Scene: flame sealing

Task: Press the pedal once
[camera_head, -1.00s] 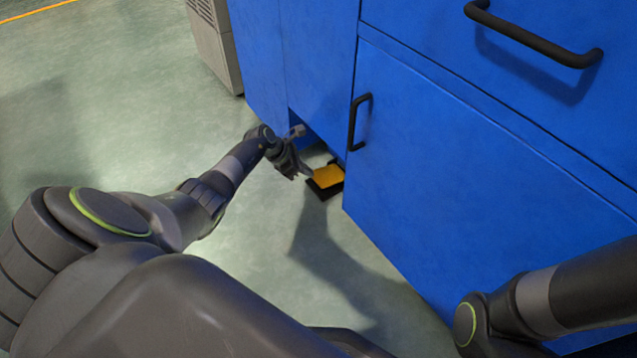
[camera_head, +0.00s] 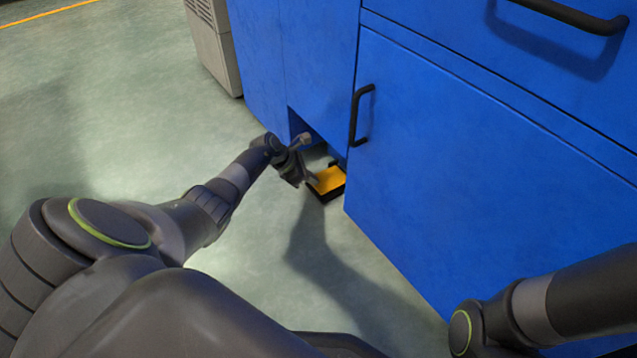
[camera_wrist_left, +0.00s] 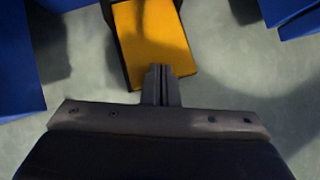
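The pedal (camera_head: 329,180) is a yellow-orange plate in a black frame on the floor, at the foot of the blue cabinet. My left gripper (camera_head: 312,182) is at the pedal's left edge in the head view. In the left wrist view the pedal (camera_wrist_left: 152,38) fills the top middle, and my left gripper's fingers (camera_wrist_left: 161,72) are together with nothing between them, their tips over the pedal's near edge. I cannot tell whether they touch it. My right arm shows at the lower right of the head view, but its gripper is out of view.
The blue cabinet (camera_head: 470,170) with black handles (camera_head: 361,114) stands right behind and beside the pedal. A grey vented box (camera_head: 213,45) stands at the back. The green-grey floor (camera_head: 130,120) to the left is clear.

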